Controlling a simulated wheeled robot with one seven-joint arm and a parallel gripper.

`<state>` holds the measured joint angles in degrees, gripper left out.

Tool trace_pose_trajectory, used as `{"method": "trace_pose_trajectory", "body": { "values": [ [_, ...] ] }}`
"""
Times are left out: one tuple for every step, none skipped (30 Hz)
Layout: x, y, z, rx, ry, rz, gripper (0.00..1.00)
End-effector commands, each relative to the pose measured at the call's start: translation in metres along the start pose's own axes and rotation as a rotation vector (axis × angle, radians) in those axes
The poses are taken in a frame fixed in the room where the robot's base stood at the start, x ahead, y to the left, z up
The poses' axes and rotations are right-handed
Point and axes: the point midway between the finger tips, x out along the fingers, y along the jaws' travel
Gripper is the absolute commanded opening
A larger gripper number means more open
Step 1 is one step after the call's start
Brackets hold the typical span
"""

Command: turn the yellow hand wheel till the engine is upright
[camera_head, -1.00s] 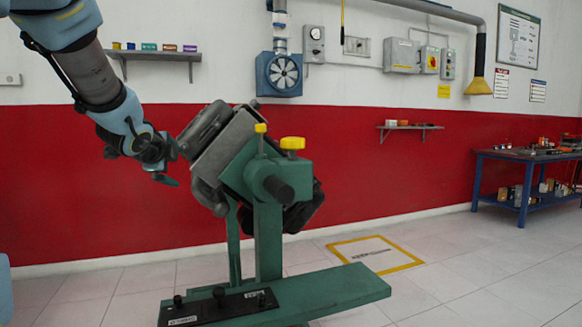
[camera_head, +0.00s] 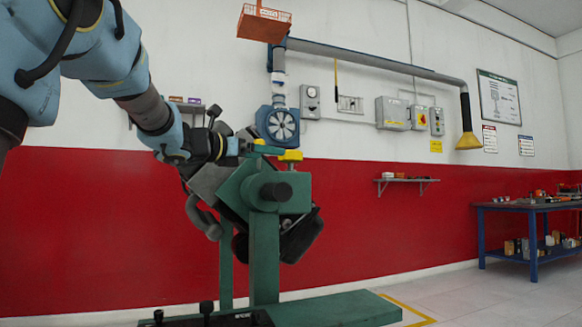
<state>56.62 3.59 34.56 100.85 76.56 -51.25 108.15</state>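The yellow hand wheel (camera_head: 291,156) sits on top of the green gearbox of the engine stand (camera_head: 265,245). A smaller yellow part (camera_head: 259,142) shows just left of it, partly covered. The grey and dark engine (camera_head: 208,184) hangs tilted on the stand, its upper left part hidden behind my arm. My gripper (camera_head: 262,149) reaches in from the left, with a finger pointing right close to the yellow hand wheel. I cannot tell whether it touches the wheel, or how far apart its fingers are.
The stand's green foot (camera_head: 335,309) spreads along the floor at the bottom. A blue workbench (camera_head: 530,207) with tools stands far right. A small wall shelf (camera_head: 405,181) and an orange basket (camera_head: 264,23) are behind. The floor between stand and workbench looks clear.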

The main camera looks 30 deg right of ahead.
Motion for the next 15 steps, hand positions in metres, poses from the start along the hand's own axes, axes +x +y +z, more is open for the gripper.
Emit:
{"method": "trace_pose_trajectory", "body": {
  "values": [
    [0.006,0.000,0.000,0.000,0.002,-0.001,1.00],
    [0.009,0.000,0.000,-0.001,0.002,-0.001,1.00],
    [0.015,0.000,0.000,-0.001,0.001,-0.001,1.00],
    [0.021,-0.001,0.000,-0.002,0.002,-0.002,1.00],
    [0.026,-0.001,-0.001,-0.002,0.002,-0.002,1.00],
    [0.034,0.000,0.000,-0.002,0.003,-0.001,1.00],
    [0.040,0.000,-0.001,-0.003,0.003,0.000,1.00],
    [0.045,0.000,0.000,-0.003,0.002,0.001,1.00],
    [0.053,0.000,-0.001,-0.003,0.002,0.001,1.00],
    [0.058,0.000,0.000,-0.002,0.002,0.001,1.00],
    [0.064,0.000,0.000,-0.002,0.002,0.001,1.00],
    [0.071,0.000,0.000,-0.003,0.002,0.001,1.00],
    [0.075,0.000,0.000,-0.004,0.001,0.001,1.00],
    [0.080,0.000,0.000,-0.004,0.001,0.001,1.00],
    [0.085,0.001,0.000,-0.004,0.001,0.002,1.00]
  ]
}}
